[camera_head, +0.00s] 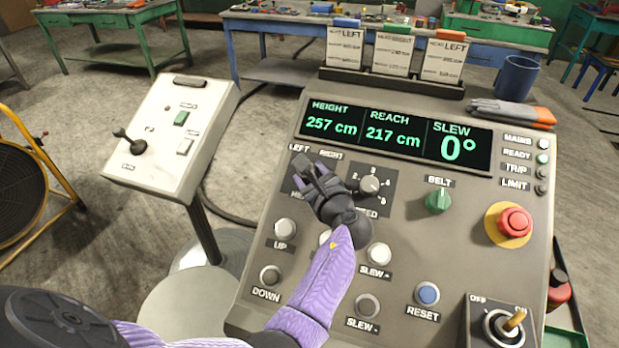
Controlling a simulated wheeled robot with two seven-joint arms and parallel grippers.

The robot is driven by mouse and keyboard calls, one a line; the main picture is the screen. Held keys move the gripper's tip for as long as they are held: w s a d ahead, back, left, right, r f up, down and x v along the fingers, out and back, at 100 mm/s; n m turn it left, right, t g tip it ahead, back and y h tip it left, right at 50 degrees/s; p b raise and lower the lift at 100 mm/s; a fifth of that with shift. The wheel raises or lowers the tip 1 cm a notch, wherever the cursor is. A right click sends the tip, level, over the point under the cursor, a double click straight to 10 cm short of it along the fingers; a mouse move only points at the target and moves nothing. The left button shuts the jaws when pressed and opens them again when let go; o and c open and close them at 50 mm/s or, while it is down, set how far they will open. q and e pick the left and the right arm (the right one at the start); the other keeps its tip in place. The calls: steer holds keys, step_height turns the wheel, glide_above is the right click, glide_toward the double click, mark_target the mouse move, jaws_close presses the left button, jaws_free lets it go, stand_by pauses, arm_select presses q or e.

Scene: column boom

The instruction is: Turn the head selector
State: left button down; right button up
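The grey control console (405,275) fills the middle and right of the head view. The head selector's spot is at its upper left, under the printed words LEFT and RIGHT; a label starting with HE shows partly below. My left gripper (308,172) covers this spot, so the selector's knob and its pointing direction are hidden. Its dark fingers point up and away from me at the panel, and I cannot tell whether they touch or grasp the knob. My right gripper is not in view.
Beside my gripper is the speed dial (369,186). The green belt knob (438,200) and red emergency button (514,222) are further right. The display (396,137) reads height 257 cm, reach 217 cm, slew 0°. A side pedestal box (170,135) stands left.

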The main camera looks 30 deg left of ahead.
arm_select(q)
steer(key=shift+w+r+n+g+y+b, duration=0.15)
steer(key=shift+n+g+y+b, duration=0.2)
steer(key=shift+n+g, duration=1.25)
steer(key=shift+n, duration=0.3)
steer(key=shift+c, duration=0.4)
jaws_free()
